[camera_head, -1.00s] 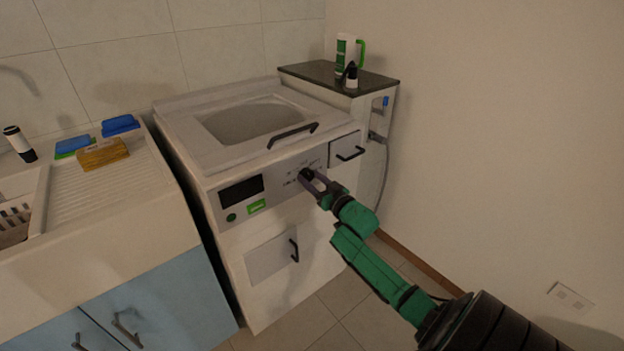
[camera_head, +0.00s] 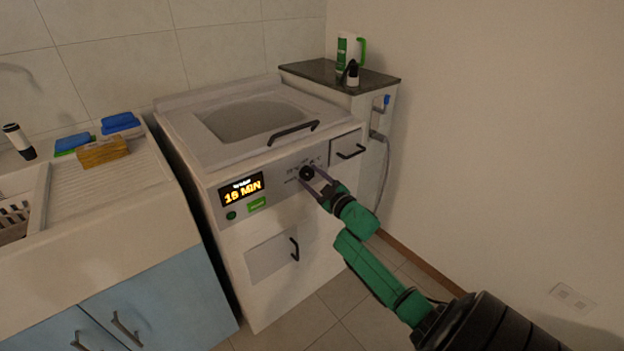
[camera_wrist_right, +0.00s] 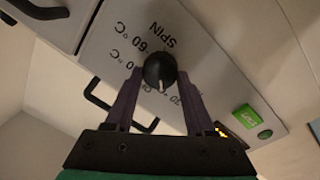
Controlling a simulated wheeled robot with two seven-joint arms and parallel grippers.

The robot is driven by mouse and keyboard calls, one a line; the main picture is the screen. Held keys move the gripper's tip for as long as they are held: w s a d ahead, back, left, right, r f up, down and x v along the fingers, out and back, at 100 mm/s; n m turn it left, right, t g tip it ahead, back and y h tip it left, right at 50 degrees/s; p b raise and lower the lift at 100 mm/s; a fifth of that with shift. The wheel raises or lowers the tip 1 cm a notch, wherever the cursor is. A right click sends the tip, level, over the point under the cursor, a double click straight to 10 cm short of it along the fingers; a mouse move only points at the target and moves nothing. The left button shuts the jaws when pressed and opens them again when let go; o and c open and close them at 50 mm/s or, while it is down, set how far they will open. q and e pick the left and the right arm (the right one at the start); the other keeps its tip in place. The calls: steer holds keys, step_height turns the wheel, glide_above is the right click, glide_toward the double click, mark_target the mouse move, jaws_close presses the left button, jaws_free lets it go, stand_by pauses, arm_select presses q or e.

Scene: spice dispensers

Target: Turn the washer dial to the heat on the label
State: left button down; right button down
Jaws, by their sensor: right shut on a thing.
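The white washer (camera_head: 225,150) has a grey front panel with a black dial (camera_head: 307,173). In the right wrist view the dial (camera_wrist_right: 160,70) sits between the fingertips of my right gripper (camera_wrist_right: 158,74), which is shut on it. The gripper also shows at the panel in the head view (camera_head: 314,178). A pale mark on the dial points down toward the gripper's base in the wrist view. Upside-down print around it includes SPIN and 60 °C; other marks are partly hidden by the fingers. A green label (camera_head: 257,204) is on the panel, its text unreadable. My left gripper is out of view.
The lit display (camera_head: 242,190) reads about 18 MIN, beside a round green button (camera_head: 231,215). Black handles (camera_head: 293,133) stick out near the dial. Floor at right is free.

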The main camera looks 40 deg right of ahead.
steer(key=shift+f, duration=0.1)
stand_by(0.4)
steer(key=shift+c, duration=1.2)
jaws_free()
steer(key=s+p, duration=0.1)
steer(key=s, duration=1.3)
steer(key=shift+s+a+f, duration=0.25)
steer(key=shift+a+f, duration=0.05)
steer(key=shift+a, duration=0.15)
